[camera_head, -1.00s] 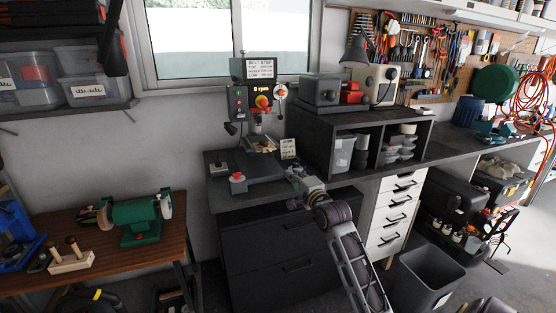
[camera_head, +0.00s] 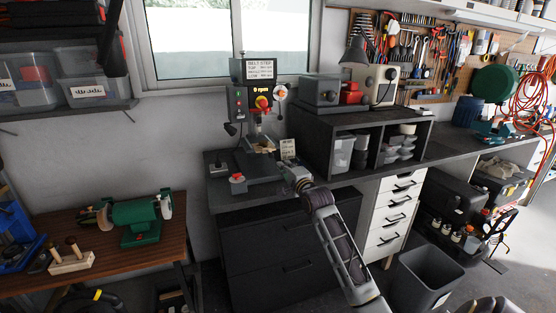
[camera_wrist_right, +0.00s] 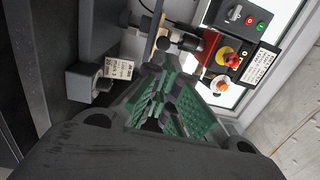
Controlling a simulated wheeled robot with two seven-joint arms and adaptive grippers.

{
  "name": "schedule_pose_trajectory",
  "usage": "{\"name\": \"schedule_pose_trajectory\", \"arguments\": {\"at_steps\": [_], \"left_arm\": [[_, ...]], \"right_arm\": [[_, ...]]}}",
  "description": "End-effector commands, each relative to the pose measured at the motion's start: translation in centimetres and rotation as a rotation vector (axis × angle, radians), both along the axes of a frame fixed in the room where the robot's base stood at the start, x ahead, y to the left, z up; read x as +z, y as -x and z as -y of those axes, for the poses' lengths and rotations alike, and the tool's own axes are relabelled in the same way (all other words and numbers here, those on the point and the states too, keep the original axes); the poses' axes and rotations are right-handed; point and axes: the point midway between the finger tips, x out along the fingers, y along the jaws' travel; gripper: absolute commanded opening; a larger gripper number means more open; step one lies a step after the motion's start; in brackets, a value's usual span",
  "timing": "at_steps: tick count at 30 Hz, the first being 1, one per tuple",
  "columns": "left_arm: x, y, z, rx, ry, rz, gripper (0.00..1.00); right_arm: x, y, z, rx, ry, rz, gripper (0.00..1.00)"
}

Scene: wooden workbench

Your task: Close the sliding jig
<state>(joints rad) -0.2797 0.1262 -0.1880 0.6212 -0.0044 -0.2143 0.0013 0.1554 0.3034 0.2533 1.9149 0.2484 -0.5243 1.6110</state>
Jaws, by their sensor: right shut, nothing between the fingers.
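The drill press (camera_head: 254,100) stands at the back of the dark workbench, and the light wooden jig (camera_head: 264,147) sits low on it, below the chuck. The jig is small, and I cannot tell how far its sliding part is open. My right gripper (camera_head: 286,168) is at the front right of the jig, and I see no clear contact. In the right wrist view its green-padded fingers (camera_wrist_right: 163,82) are shut and empty, pointing toward the press. The jig shows there partly as a pale wooden edge (camera_wrist_right: 146,20). My left gripper is not in view.
A small card sign (camera_head: 288,148) stands right of the jig; it also shows in the right wrist view (camera_wrist_right: 118,68). A red-button switch box (camera_head: 237,183) sits at the bench front left. A dark shelf unit (camera_head: 318,150) rises to the right.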

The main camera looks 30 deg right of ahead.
Motion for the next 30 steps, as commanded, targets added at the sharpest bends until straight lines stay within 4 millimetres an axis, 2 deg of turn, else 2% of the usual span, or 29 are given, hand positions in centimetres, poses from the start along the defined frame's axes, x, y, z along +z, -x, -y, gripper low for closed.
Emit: {"name": "schedule_pose_trajectory", "arguments": {"at_steps": [3,9,21,30], "left_arm": [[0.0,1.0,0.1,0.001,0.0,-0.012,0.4],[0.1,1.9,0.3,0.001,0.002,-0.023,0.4],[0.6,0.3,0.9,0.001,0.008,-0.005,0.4],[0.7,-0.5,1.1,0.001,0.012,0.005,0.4]], "right_arm": [[0.1,-1.2,0.3,0.0,0.002,0.0,0.0],[0.3,-3.0,0.6,-0.001,0.001,0.001,0.0],[0.3,-6.0,1.1,0.0,0.001,0.0,0.0],[0.3,-6.6,1.2,0.0,0.0,0.0,0.0]]}}
